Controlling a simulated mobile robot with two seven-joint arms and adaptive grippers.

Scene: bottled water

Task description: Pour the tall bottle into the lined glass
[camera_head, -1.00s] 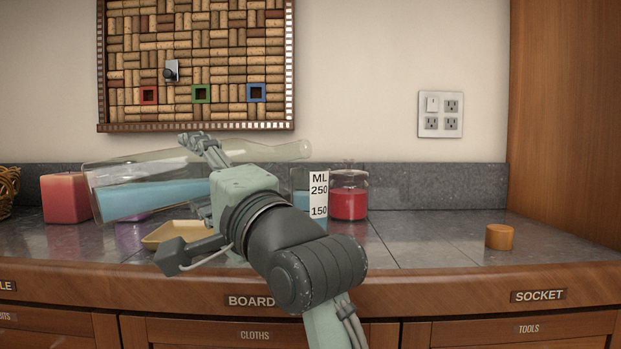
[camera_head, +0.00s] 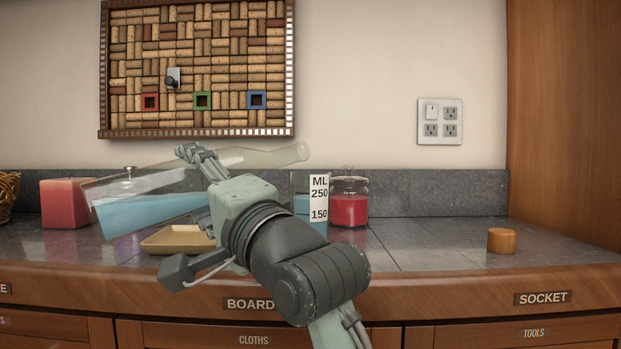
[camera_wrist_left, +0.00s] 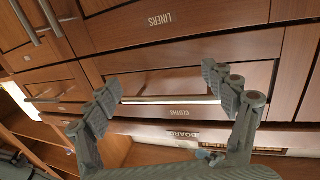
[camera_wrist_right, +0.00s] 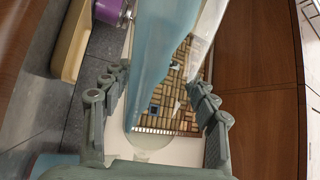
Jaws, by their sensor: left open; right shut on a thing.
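The tall clear bottle (camera_head: 150,212) with blue liquid lies tilted in the air, its neck (camera_head: 285,154) to the right and a little higher than its wide base. My right gripper (camera_head: 200,160) is shut on the bottle around its middle; in the right wrist view the bottle (camera_wrist_right: 160,60) passes between the fingers (camera_wrist_right: 157,85). The lined glass (camera_head: 318,200), with a white ML 250/150 label and some blue liquid, stands on the counter below and right of the bottle mouth. It is partly hidden by my right arm. My left gripper (camera_wrist_left: 165,90) is open and empty, facing drawer fronts.
A red lidded jar (camera_head: 349,205) stands just right of the glass. A red candle-like block (camera_head: 62,203) is at the left, and a yellow tray (camera_head: 175,241) lies under the bottle. A purple jar (camera_wrist_right: 113,10) is near the tray. An orange cylinder (camera_head: 501,240) stands on the clear right counter.

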